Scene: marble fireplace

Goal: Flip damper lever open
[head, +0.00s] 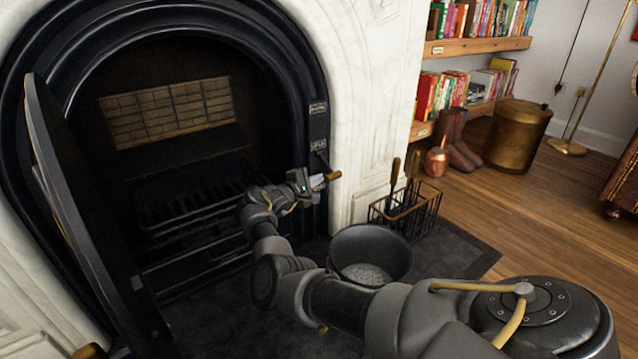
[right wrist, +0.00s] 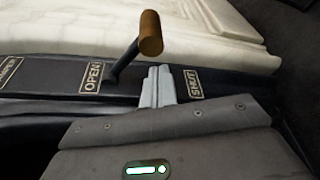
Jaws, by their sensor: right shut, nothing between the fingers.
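The damper lever is a dark rod with a brown wooden handle (head: 333,175), on the black plate at the right side of the fireplace arch. In the right wrist view, the handle (right wrist: 151,34) juts out and the rod meets the plate right beside the OPEN label (right wrist: 93,76). The SHUT label (right wrist: 194,83) is on the other side of my fingers. My right gripper (head: 317,182) is shut and empty; its pale fingertips (right wrist: 158,86) are between the lever and the SHUT label. I cannot tell if they touch the rod. My left gripper is out of view.
The fireplace door (head: 70,190) stands open at the left. The grate (head: 190,205) is inside the firebox. A black bucket (head: 371,252) stands on the hearth under my right arm. A wire tool basket (head: 428,215) is behind it.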

